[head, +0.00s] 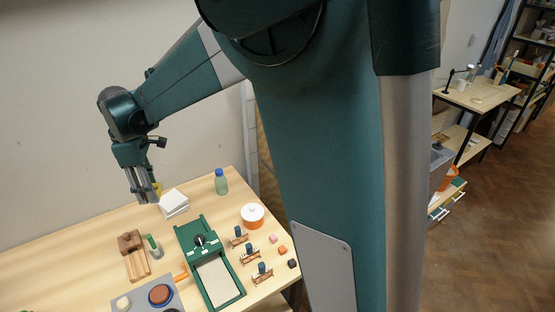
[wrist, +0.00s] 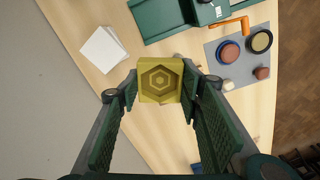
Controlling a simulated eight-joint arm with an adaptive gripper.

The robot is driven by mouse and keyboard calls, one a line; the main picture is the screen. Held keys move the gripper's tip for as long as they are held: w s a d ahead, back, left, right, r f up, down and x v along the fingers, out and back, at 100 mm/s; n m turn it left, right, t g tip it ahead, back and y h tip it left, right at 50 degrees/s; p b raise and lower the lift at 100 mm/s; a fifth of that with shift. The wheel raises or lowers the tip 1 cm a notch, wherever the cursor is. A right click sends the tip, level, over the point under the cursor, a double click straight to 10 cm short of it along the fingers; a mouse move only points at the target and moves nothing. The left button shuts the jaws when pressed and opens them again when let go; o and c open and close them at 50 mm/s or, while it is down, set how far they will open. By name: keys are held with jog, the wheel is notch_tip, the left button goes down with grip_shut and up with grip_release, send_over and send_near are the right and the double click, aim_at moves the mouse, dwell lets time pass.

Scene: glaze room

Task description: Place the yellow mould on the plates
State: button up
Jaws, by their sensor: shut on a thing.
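The yellow mould (wrist: 160,80) is a squarish block with nested hexagons on its face. It sits between the fingertips of my gripper (wrist: 159,84), which is shut on it. In the head view a sliver of the mould (head: 158,188) shows behind the fingers of my gripper (head: 147,193), above the table's back part. The plates (head: 174,205) are a white square stack just to the right of and below the gripper in that view. In the wrist view the plates (wrist: 103,49) lie left of the mould, apart from it, with their top bare.
A wooden block (head: 131,242) and a grey tray (head: 138,301) are further left and forward.

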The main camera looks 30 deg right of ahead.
jog(key=d+r+m, duration=0.1)
jog(key=d+r, duration=0.3)
jog(key=d, duration=0.6)
jog(key=s+d+r+m, duration=0.1)
jog(key=d+r+m, duration=0.15)
jog(key=d, duration=0.65)
jog(key=d+r+m, duration=0.1)
jog(key=d+r, duration=0.3)
jog(key=d, duration=0.6)
jog(key=s+d+r+m, duration=0.2)
jog(key=s+d, duration=0.2)
jog(key=d, duration=0.6)
jog(key=s+d+r+m, duration=0.2)
jog(key=s+d+r, duration=0.15)
jog(key=d, duration=0.65)
jog(key=s+d+r+m, duration=0.1)
jog(key=s+d+m, duration=0.1)
jog(key=s+d, duration=0.5)
jog(key=w+d+f+m+p, duration=0.1)
jog(key=w+d+f, duration=0.4)
jog(key=d+f, duration=0.3)
jog(key=w+d+f+m+p, duration=0.1)
jog(key=w+d+f+p, duration=0.1)
jog(key=w+d+f, duration=0.3)
jog(key=w+d+f+m+p, duration=0.1)
jog(key=w+d+f, duration=0.3)
jog(key=d+f, duration=0.9)
jog(key=shift+w+f+p, duration=0.4)
jog(key=shift+f+p, duration=0.15)
jog(key=shift+f, duration=0.2)
